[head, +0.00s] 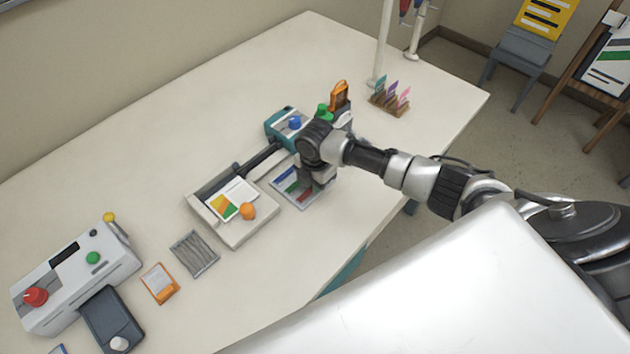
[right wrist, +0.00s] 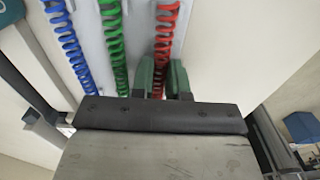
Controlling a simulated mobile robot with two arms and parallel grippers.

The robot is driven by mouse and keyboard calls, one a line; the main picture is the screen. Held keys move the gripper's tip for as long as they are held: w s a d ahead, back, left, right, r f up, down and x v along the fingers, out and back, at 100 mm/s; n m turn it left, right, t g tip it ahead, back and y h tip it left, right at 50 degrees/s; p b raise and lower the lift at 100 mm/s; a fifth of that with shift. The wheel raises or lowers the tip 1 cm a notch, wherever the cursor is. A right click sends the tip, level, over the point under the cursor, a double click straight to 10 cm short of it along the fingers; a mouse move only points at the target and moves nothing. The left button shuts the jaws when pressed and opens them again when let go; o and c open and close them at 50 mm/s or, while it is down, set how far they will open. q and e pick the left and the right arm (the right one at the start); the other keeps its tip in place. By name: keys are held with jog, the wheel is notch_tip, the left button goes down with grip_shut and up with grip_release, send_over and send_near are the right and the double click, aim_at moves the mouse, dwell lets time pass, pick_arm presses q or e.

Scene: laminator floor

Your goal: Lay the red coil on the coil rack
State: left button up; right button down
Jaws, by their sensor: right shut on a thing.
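The coil rack (head: 283,190) is a flat pale tray on the table, partly hidden under my right gripper (head: 313,186) in the head view. In the right wrist view the rack (right wrist: 140,25) carries a blue coil (right wrist: 68,40) and a green coil (right wrist: 114,45). The red coil (right wrist: 166,30) runs alongside the green one, over the rack's right part. My right gripper (right wrist: 162,80) is shut on the red coil, its green fingers on either side. Whether the coil touches the rack is not clear. My left gripper is not in view.
A paper trimmer (head: 236,232) with a printed sheet and an orange knob stands left of the rack. A teal device (head: 279,128) with a blue knob and an orange item (head: 340,95) are behind. A laminator (head: 75,275) is far left. The table's front edge is close.

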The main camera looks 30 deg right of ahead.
jog(key=c, duration=1)
grip_release()
jog(key=shift+c, duration=0.2)
notch_tip(320, 180, up, 11)
jog(key=b, duration=0.1)
jog(key=shift+f, duration=0.1)
